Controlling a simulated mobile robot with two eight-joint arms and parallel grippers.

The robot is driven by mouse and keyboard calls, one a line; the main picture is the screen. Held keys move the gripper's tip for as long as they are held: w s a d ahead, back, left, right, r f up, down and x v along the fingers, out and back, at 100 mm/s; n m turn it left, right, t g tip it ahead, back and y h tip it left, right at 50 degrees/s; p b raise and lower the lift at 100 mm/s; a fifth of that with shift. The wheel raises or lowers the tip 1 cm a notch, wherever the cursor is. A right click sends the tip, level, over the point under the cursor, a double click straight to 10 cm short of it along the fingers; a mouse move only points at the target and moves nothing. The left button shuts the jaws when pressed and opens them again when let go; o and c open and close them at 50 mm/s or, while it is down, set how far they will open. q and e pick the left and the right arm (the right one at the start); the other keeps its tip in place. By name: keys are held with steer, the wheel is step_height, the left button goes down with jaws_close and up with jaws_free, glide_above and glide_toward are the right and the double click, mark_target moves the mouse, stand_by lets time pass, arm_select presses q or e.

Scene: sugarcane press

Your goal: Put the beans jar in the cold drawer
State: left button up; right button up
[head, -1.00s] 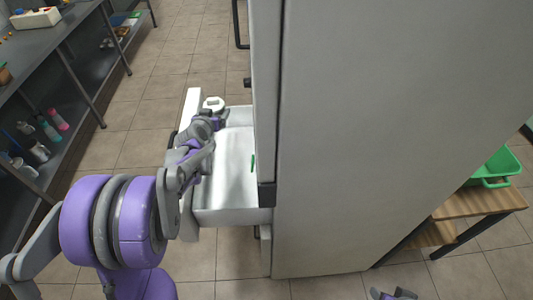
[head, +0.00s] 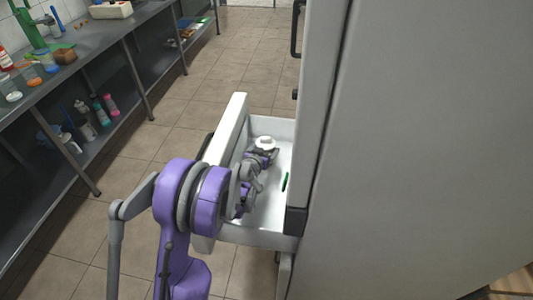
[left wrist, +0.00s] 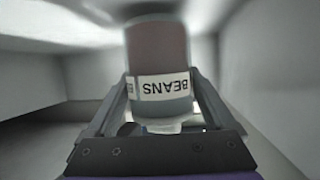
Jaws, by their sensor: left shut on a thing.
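The beans jar has a white lid (head: 265,142) in the head view. In the left wrist view the jar (left wrist: 158,55) has a dark reddish body and a white BEANS label that reads upside down. My left gripper (head: 264,156) is shut on the jar, inside the open white drawer (head: 236,125) of the tall fridge. White drawer walls surround the jar in the left wrist view. Whether the jar touches the drawer floor cannot be told. A small part of what seems my right gripper (head: 484,294) shows at the bottom right edge; its fingers are hidden.
A thin green item (head: 285,181) lies in the drawer, right of my left gripper. The tall grey fridge (head: 420,150) fills the right side. A metal counter (head: 85,45) with jars and a lower shelf with bottles stands left. Tiled floor lies between.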

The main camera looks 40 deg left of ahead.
arm_select(q)
steer(key=shift+f, duration=0.45)
steer(key=shift+f, duration=0.15)
steer(key=o, duration=1.6)
steer(key=shift+s+r, duration=0.1)
steer(key=shift+r, duration=0.15)
steer(key=p+v, duration=0.1)
steer(key=v, duration=0.6)
steer(key=shift+s+d, duration=0.1)
